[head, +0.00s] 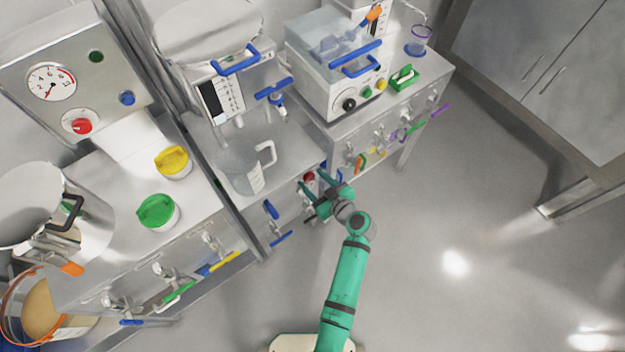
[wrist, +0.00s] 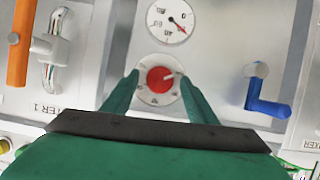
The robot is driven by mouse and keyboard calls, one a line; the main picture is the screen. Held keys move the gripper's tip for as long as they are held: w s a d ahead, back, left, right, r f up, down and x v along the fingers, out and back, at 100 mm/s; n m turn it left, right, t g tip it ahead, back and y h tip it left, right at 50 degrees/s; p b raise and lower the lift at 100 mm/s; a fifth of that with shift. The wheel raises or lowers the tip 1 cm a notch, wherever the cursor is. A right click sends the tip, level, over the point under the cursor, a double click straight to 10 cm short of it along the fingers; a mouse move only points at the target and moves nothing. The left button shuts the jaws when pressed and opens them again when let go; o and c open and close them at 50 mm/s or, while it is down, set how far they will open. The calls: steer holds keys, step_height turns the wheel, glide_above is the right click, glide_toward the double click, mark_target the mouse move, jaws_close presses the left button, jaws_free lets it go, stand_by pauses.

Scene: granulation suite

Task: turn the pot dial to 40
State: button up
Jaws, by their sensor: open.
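A red dial (wrist: 160,79) on a round white scale plate sits on the pale front panel in the wrist view. Its small white mark points right in the picture, and the scale numbers are too small to read. My gripper (wrist: 158,76) is open, with one green fingertip on each side of the dial. Whether the fingertips touch it I cannot tell. In the head view my gripper (head: 314,194) is at the front of the middle bench, by a small red knob (head: 309,177), partly hidden.
A round gauge (wrist: 171,20) with a red needle is above the dial. A blue lever handle (wrist: 266,98) stands close on the right, and an orange bar (wrist: 20,45) on the left. In the head view, a clear jug (head: 240,170) stands on the bench above. The floor (head: 450,210) to the right is clear.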

steer(key=shift+w+a+f, duration=0.15)
steer(key=shift+w+a, duration=0.05)
steer(key=shift+w, duration=0.05)
steer(key=shift+c, duration=0.7)
steer(key=c, duration=0.9)
steer(key=shift+c, duration=0.2)
